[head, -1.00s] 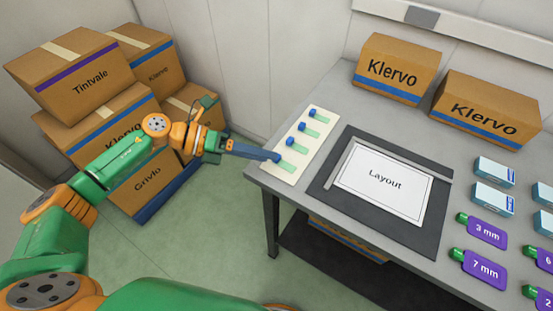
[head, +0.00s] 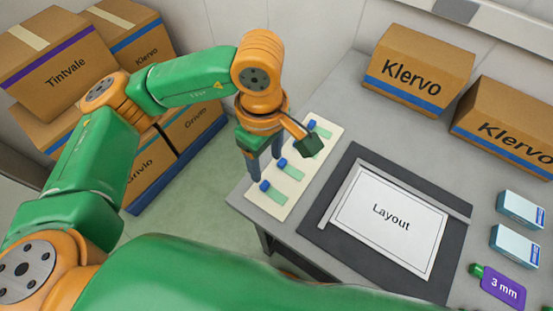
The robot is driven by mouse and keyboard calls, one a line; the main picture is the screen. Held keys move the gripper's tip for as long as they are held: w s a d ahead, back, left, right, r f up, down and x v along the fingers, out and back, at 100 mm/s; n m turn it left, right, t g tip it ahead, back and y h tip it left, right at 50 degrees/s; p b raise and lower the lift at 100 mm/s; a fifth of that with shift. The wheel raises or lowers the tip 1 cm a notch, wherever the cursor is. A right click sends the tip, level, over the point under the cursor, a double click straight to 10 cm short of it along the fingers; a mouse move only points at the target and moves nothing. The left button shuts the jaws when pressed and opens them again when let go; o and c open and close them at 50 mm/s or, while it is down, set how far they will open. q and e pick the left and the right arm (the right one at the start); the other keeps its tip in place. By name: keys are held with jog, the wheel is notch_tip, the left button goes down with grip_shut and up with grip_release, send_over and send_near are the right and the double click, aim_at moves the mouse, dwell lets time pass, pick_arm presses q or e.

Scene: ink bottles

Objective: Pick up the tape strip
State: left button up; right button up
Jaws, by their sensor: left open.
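Light green tape strips with blue ends lie in a row on a cream board (head: 257,208) at the table's left edge. The nearest tape strip (head: 278,194) and the one behind it (head: 297,173) show clearly. The far strip (head: 323,130) shows partly; the area between is hidden behind my left gripper. My left gripper (head: 267,172) points down with its fingers apart, at the board's left side by the two nearer strips. It looks empty. I cannot tell how high its tips are above the board. My right gripper is not in view.
A dark mat (head: 318,226) with a Layout sheet (head: 390,222) lies right of the board. Klervo boxes (head: 418,72) stand at the back. Pale blue boxes (head: 521,210) and a purple 3 mm bottle (head: 503,288) are at the right. Stacked cartons (head: 65,65) stand left of the table.

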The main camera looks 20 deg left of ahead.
aim_at(268, 186)
pick_arm(q)
jog(key=shift+f, duration=0.4)
jog(key=shift+s+d+f+p, duration=0.1)
jog(key=shift+s+f+p, duration=0.85)
jog(key=shift+f, duration=0.2)
notch_tip(268, 186, down, 3)
jog(key=shift+s+d+r, duration=0.1)
jog(key=shift+w+f, duration=0.2)
jog(key=shift+f, duration=0.15)
jog(key=shift+w, duration=0.1)
jog(key=shift+c, duration=0.2)
jog(key=c, duration=0.9)
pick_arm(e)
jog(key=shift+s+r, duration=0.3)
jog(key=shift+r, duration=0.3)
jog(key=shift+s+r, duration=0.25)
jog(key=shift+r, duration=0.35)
